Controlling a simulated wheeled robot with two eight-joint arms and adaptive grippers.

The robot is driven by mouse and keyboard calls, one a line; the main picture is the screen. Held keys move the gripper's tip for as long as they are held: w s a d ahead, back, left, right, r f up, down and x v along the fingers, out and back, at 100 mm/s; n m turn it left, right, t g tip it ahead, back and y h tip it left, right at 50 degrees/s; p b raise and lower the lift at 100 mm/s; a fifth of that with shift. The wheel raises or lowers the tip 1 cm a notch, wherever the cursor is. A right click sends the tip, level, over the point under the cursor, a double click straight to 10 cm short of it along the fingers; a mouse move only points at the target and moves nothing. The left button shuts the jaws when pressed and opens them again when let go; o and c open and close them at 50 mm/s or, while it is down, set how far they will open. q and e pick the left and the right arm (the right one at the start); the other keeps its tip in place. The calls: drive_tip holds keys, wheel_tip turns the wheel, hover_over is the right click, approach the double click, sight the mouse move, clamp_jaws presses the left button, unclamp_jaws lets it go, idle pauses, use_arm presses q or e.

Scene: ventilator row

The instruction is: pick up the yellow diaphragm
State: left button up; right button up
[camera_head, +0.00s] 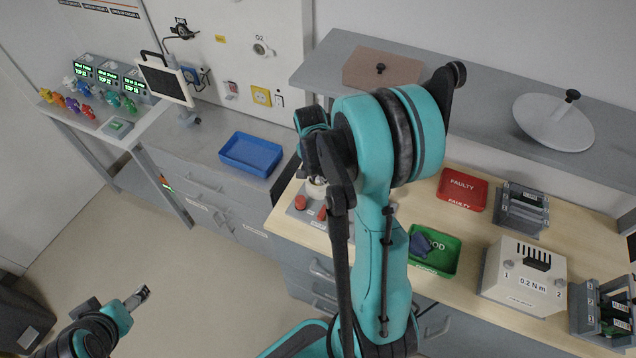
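I cannot make out a yellow diaphragm for certain. Small coloured pieces stand in front of the ventilators at the far left, and the leftmost one (45,95) looks yellow-orange. My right arm rises through the middle and bends down over the workbench. Its gripper (316,184) is mostly hidden behind my own arm, low over the bench's left end beside small red parts (301,202). What it holds, if anything, is hidden. My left gripper (140,294) is at the lower left above the floor, small and seen end-on, far from the benches.
A blue tray (227,153) lies on the grey counter. The wooden bench carries a red FAULTY tray (443,189), a green GOOD tray (412,264) with a dark blue piece inside, and a white 0.2 Nm box (510,275). A grey shelf (470,101) overhangs the bench's back.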

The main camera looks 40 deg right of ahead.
drive_tip(key=c, duration=0.5)
drive_tip(key=shift+o, duration=0.2)
